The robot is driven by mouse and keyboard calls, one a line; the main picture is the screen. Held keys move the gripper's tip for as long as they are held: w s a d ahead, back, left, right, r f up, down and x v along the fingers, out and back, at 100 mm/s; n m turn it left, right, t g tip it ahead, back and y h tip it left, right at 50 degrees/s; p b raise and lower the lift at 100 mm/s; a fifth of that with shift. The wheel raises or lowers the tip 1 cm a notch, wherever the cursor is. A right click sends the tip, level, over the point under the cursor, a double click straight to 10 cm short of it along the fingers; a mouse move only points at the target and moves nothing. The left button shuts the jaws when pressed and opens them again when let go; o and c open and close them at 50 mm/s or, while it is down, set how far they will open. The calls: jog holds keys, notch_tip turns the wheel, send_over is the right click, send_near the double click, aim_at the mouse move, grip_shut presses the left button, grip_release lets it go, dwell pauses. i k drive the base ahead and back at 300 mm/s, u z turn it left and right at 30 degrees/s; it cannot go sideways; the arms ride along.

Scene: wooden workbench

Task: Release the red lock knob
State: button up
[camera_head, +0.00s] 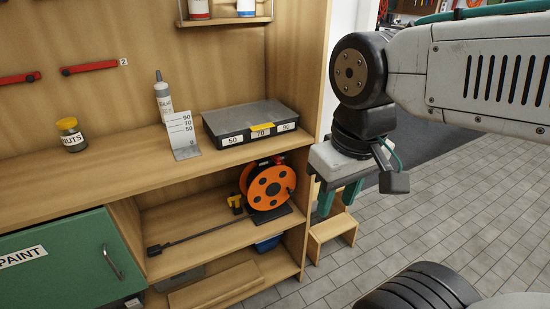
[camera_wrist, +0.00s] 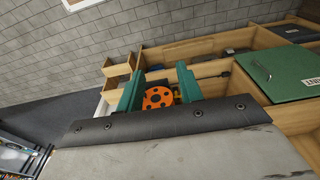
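I cannot make out a red lock knob in either view. An orange cable reel (camera_head: 270,188) with dark holes stands upright on the open shelf under the bench top, with a yellow part (camera_head: 236,203) at its left. The reel also shows in the wrist view (camera_wrist: 157,98), between my fingers and beyond them. My gripper (camera_head: 338,199) has green fingers and hangs to the right of the shelf, apart from the reel. Its fingers (camera_wrist: 160,88) are spread with nothing between them in their grip.
A grey case (camera_head: 249,134) and a numbered stand (camera_head: 183,137) are on the bench top (camera_head: 110,175). A wooden step (camera_head: 333,228) stands on the floor beside the shelf. A green PAINT drawer (camera_head: 70,262) is at lower left.

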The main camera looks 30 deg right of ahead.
aim_at(276, 159)
jog(key=k, duration=1.35)
jog(key=z, duration=0.75)
jog(key=i, duration=1.55)
jog(key=u, duration=0.75)
